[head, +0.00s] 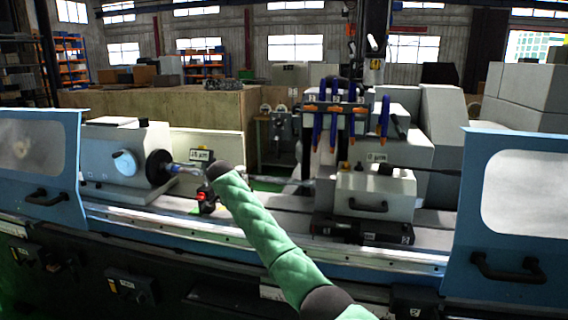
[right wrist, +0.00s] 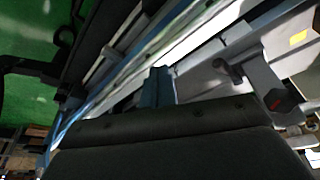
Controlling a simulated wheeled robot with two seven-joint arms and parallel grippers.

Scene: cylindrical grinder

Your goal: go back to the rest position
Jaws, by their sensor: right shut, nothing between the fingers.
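In the head view a green padded arm of mine reaches in from the lower right, across the front of the cylindrical grinder (head: 240,232). Its dark rounded end is in front of the work area, and no gripper shows there. In the right wrist view my right gripper (right wrist: 160,84) shows as a broad dark body along the bottom with narrow blue-grey fingers beyond it, shut and empty. My left gripper is not in view.
The workhead with its dark chuck (head: 160,167) is at left, the tailstock block (head: 373,192) at right. Blue doors with handles, left (head: 38,160) and right (head: 525,225), flank the opening. Green floor (right wrist: 25,110) shows in the right wrist view.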

